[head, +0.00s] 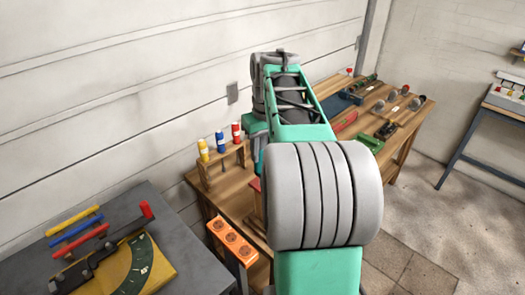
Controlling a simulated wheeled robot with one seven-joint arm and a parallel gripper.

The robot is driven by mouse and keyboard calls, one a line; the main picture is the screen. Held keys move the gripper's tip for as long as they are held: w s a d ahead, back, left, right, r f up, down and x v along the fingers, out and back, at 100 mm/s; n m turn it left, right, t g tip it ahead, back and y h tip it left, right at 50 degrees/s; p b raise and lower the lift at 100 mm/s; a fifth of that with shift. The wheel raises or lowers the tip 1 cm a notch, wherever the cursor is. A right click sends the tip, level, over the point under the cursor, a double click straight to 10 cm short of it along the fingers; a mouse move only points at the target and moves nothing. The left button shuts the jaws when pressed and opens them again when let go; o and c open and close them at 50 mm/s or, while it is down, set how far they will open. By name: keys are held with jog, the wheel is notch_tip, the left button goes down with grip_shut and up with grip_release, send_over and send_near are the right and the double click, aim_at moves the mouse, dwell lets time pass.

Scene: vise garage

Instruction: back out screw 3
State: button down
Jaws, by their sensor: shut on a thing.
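My teal and grey arm fills the middle of the head view and hides much of the bench behind it. My gripper cannot be made out; it is hidden behind the arm or out of view. No screw marked 3 can be made out. An orange block (232,242) with several round marks on its top stands at the front left end of the wooden bench. I cannot tell whether these marks are screws or holes. A wooden rack (224,166) behind it holds a yellow-handled tool (203,150), a blue-handled tool (221,142) and a red-handled tool (236,132).
The wooden bench (405,115) carries scattered tools on its far right part. A dark table (195,262) at the lower left bears a yellow plate with a dark lever device (130,268) and coloured bars. Another table (508,108) stands at the right. The floor (450,215) between is clear.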

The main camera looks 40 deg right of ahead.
jog(key=shift+r+p, duration=2.4)
jog(key=shift+r, duration=1.05)
